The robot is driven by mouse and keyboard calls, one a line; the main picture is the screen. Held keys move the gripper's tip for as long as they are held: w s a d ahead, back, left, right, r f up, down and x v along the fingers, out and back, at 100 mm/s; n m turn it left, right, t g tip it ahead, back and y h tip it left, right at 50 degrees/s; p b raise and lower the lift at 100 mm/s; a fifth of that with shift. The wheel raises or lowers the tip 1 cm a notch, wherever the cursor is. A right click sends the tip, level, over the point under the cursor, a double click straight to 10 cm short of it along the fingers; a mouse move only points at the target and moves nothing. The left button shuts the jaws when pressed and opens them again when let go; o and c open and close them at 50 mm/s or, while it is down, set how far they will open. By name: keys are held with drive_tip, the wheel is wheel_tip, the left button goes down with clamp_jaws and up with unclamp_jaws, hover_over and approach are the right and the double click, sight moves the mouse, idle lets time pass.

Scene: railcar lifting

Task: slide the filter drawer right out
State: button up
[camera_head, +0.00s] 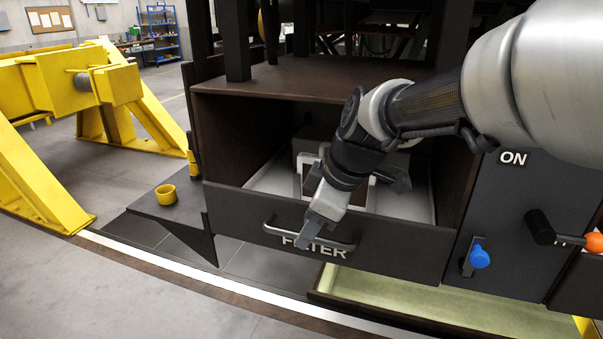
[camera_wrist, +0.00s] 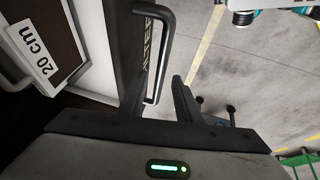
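The dark filter drawer (camera_head: 400,248), lettered FILTER, stands partly out of its cabinet bay. Its grey bar handle (camera_head: 285,236) runs across the front. A white-framed filter with a brown face (camera_head: 312,180) lies inside, partly hidden by my arm. My gripper (camera_head: 318,232) is at the middle of the handle, in front of the drawer face. In the wrist view my gripper (camera_wrist: 160,88) has its fingers apart, with the handle (camera_wrist: 166,40) reaching between them. A gap shows on the right side of the bar, so they do not look clamped on it.
A yellow cup (camera_head: 166,194) stands on a grey side shelf (camera_head: 180,208) left of the drawer. To the right is an ON panel (camera_head: 515,210) with a blue knob (camera_head: 480,257) and a black lever (camera_head: 541,228). A pale tray (camera_head: 400,300) lies below. Yellow stands (camera_head: 40,180) are at left.

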drive_tip(key=shift+w+a+f, duration=0.1)
drive_tip(key=shift+f, duration=0.25)
clamp_jaws()
